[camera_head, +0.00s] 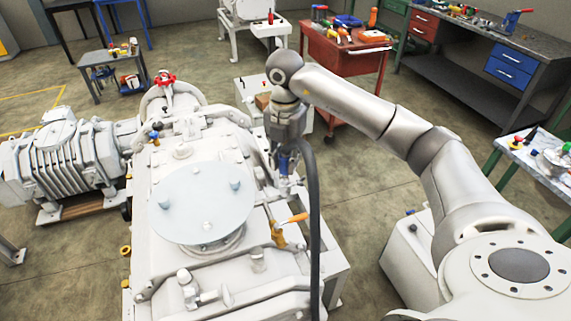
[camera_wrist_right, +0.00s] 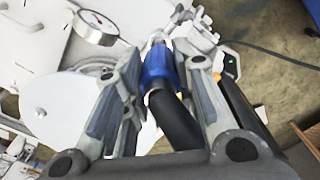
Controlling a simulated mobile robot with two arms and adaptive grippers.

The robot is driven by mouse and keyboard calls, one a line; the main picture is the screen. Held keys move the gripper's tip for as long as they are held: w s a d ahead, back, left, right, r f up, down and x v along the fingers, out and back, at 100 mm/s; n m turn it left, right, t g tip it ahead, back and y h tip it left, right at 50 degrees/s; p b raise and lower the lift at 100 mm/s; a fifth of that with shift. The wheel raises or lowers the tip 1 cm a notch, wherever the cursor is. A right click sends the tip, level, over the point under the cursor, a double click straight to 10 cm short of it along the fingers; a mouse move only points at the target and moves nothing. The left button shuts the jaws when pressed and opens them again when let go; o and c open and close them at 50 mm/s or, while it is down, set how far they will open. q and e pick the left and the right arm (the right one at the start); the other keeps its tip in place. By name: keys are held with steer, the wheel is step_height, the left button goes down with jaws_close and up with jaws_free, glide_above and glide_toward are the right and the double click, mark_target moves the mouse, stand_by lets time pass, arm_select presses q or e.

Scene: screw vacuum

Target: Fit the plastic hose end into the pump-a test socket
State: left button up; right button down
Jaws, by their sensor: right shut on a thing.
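My right gripper (camera_head: 286,150) is over the right side of the large white pump (camera_head: 205,265) in the head view. In the right wrist view the gripper (camera_wrist_right: 162,66) is shut on the blue collar (camera_wrist_right: 157,74) of the plastic hose end. A metallic tip (camera_wrist_right: 155,41) shows beyond the collar. The dark hose (camera_wrist_right: 176,121) runs back between the fingers, and in the head view it (camera_head: 315,230) hangs down past the pump's right side. I cannot tell the test socket apart from the pale fittings beyond the tip, nor whether they touch. My left gripper is out of view.
A round gauge (camera_wrist_right: 97,27) and a box with a green light (camera_wrist_right: 230,65) show near the hose end. An orange-handled valve (camera_head: 278,232) stands on the pump's right side. A red tool cart (camera_head: 345,58) and a workbench (camera_head: 480,45) stand behind. Open floor lies between them.

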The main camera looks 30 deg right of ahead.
mark_target(285, 170)
step_height(285, 170, down, 2)
steer(key=shift+a+f+p, duration=0.1)
steer(key=shift+f+p, duration=0.05)
steer(key=shift+p, duration=0.55)
steer(key=shift+f, duration=0.35)
steer(key=shift+f+b, duration=0.4)
steer(key=shift+f, duration=0.1)
steer(key=c, duration=1.2)
jaws_free()
steer(key=shift+o, duration=0.2)
